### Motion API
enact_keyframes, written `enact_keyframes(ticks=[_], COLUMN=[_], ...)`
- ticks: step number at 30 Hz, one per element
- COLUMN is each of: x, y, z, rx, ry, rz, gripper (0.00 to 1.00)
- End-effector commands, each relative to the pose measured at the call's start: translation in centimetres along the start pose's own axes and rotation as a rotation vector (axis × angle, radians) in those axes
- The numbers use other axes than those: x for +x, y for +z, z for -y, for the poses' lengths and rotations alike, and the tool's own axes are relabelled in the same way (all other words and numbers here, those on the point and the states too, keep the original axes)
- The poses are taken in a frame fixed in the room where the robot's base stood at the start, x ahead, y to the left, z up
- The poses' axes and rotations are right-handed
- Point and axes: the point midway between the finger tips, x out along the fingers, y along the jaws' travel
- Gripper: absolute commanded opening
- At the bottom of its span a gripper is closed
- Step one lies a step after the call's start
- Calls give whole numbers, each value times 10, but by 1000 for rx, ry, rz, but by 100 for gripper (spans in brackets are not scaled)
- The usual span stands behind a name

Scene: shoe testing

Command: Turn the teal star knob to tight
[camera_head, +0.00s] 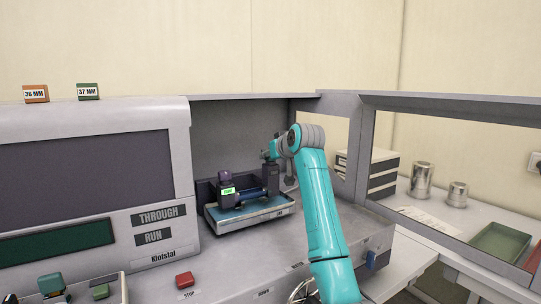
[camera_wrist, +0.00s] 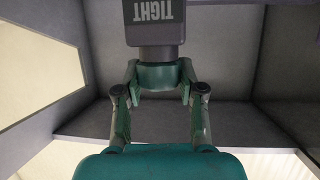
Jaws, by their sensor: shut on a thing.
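In the wrist view my gripper (camera_wrist: 158,82) has a finger on each side of the teal knob (camera_wrist: 158,76) and is shut on it. Only a smooth, rounded band of the knob shows; its star shape cannot be made out. Beyond the knob is a dark block (camera_wrist: 154,22) with the word TIGHT, upside down in this view. In the head view my gripper (camera_head: 267,153) is small, above the right part of the tray-like fixture (camera_head: 250,213) inside the machine's bay. The knob cannot be told apart there.
A dark clamp (camera_head: 226,179) with a small green label stands in the fixture, left of my gripper. The bay has grey walls behind and at the right. A console (camera_head: 85,165) stands at the left. Red and green buttons (camera_head: 184,279) are in front. Metal cups (camera_head: 421,180) stand far right.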

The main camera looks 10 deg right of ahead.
Motion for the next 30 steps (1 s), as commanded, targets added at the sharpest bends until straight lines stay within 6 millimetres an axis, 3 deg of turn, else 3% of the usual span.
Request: enact_keyframes(ticks=[30], x=[0], y=[0], z=[1], rx=[333], ry=[809], rz=[2], gripper=[4])
